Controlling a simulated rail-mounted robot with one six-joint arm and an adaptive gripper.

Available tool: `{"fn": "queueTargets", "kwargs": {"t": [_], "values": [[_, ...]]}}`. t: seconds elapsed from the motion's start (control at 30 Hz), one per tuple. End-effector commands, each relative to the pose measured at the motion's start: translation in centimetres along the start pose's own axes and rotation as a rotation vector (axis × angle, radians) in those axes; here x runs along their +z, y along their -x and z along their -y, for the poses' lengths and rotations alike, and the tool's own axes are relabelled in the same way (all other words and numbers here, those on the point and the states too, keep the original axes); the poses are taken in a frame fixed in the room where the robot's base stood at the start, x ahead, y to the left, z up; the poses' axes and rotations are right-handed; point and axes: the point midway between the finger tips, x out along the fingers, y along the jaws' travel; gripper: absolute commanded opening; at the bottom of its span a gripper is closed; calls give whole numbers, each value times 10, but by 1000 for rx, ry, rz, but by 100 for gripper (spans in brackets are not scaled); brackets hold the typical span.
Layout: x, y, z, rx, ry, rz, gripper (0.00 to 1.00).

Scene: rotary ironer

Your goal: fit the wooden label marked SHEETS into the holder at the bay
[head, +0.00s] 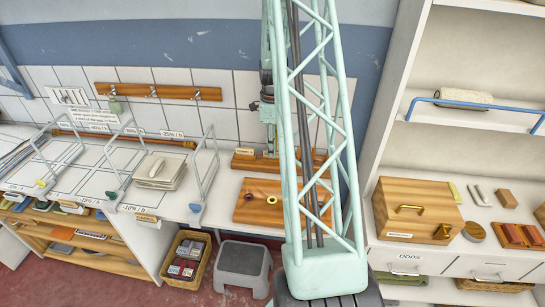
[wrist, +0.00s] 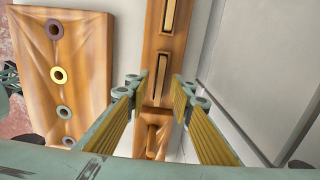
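In the wrist view my gripper (wrist: 157,92) is open, with its two ribbed yellow pads well apart. It hangs over a long wooden rack (wrist: 165,28) with dark-edged slots in its top. A piece of wood (wrist: 152,134) shows at the rack's near end, between the pads; I cannot tell whether it is a label. In the head view the rack (head: 243,163) lies at the back of the worktop, with a small pale tag on it. My mast hides much of the gripper there. I cannot read SHEETS on anything or make out the bay's holder.
A wooden board (head: 250,211) with coloured rings lies in front of the rack. It also shows in the wrist view (wrist: 85,85). A wooden box (head: 416,209) stands on the right shelf.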

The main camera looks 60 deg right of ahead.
Motion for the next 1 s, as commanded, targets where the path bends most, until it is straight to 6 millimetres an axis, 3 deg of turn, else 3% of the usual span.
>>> {"fn": "queueTargets", "kwargs": {"t": [0.7, 0.93, 1.0], "values": [[0, -6, 0, 0, 0, 0, 22], [0, -6, 0, 0, 0, 0, 1], [0, -6, 0, 0, 0, 0, 0]]}}
